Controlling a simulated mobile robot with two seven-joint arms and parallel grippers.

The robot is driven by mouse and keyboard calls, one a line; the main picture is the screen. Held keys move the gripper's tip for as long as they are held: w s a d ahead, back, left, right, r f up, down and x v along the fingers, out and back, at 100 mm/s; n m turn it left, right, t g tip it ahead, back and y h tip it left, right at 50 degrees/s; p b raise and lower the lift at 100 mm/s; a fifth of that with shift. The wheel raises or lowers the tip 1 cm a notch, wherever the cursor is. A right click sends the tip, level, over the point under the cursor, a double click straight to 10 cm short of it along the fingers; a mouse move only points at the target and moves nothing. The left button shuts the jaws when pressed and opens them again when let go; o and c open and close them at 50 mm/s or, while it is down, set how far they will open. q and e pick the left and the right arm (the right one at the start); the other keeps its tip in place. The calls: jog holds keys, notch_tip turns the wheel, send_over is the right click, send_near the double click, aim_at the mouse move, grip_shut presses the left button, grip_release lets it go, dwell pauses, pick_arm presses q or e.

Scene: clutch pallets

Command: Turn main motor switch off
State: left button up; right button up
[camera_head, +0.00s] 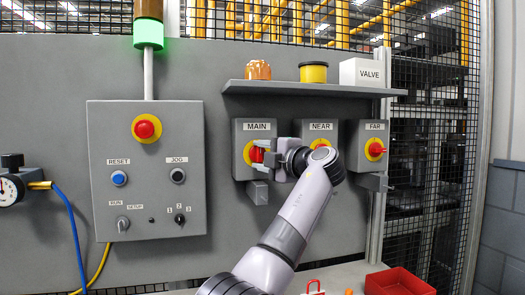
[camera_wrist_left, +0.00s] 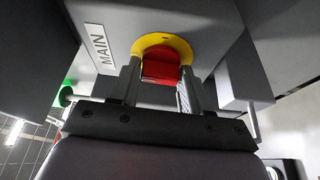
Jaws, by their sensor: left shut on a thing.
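The MAIN switch box (camera_head: 240,135) is mounted on the grey panel, with a yellow disc and a red handle (camera_head: 256,155). In the left wrist view the red handle (camera_wrist_left: 160,68) sits in front of the yellow disc (camera_wrist_left: 178,44), beside the MAIN label (camera_wrist_left: 99,48). My left gripper (camera_head: 264,155) is shut on the red handle, one finger on each side of it. The gripper partly hides the handle in the head view, so its exact turn is hard to tell there. My right gripper is not in view.
The NEAR switch (camera_head: 321,127) is close on the right, partly behind my left arm. The FAR switch (camera_head: 375,148) is further right. A shelf (camera_head: 300,88) juts out above the switches. A control box (camera_head: 147,200) with a red button stands left. A red bin (camera_head: 398,282) lies below.

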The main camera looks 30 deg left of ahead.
pick_arm(q)
jog(key=shift+n, duration=0.4)
jog(key=o, duration=1)
jog(key=shift+d, duration=0.1)
jog(key=b+v, duration=0.1)
jog(key=v, duration=0.6)
jog(key=shift+r, duration=0.1)
